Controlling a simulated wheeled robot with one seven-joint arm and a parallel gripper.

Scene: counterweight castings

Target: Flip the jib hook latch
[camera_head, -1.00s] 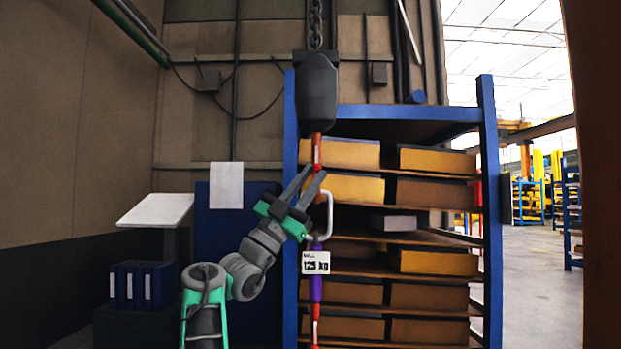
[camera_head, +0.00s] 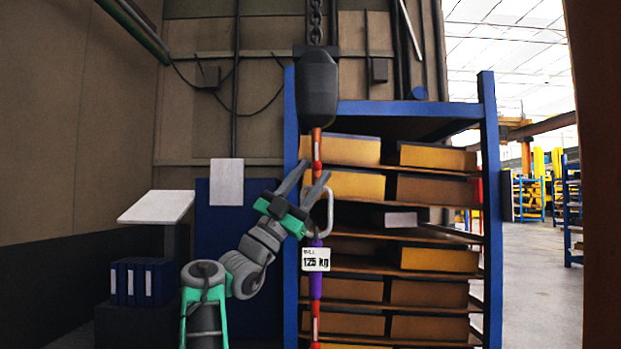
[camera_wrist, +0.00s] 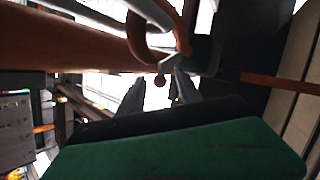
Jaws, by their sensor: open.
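The jib hook (camera_head: 317,143) is orange and hangs under a dark hoist block (camera_head: 318,88); its lower part is partly hidden behind my fingers. My gripper (camera_head: 316,168) is open, pointing up and right, with its fingertips at the hook. In the wrist view the orange hook (camera_wrist: 134,28) curves above my gripper (camera_wrist: 160,86). A pale grey piece (camera_wrist: 172,58), perhaps the latch, shows at the hook's curve, with a small dark red knob (camera_wrist: 160,80) between the fingertips. Nothing is clearly held. Contact cannot be told.
A pale grey loop (camera_head: 330,212) and a purple sling (camera_head: 316,286) with a 125 kg tag (camera_head: 316,260) hang below the hook. A blue rack (camera_head: 488,200) with boxes stands behind. A white slanted board (camera_head: 155,206) is at left.

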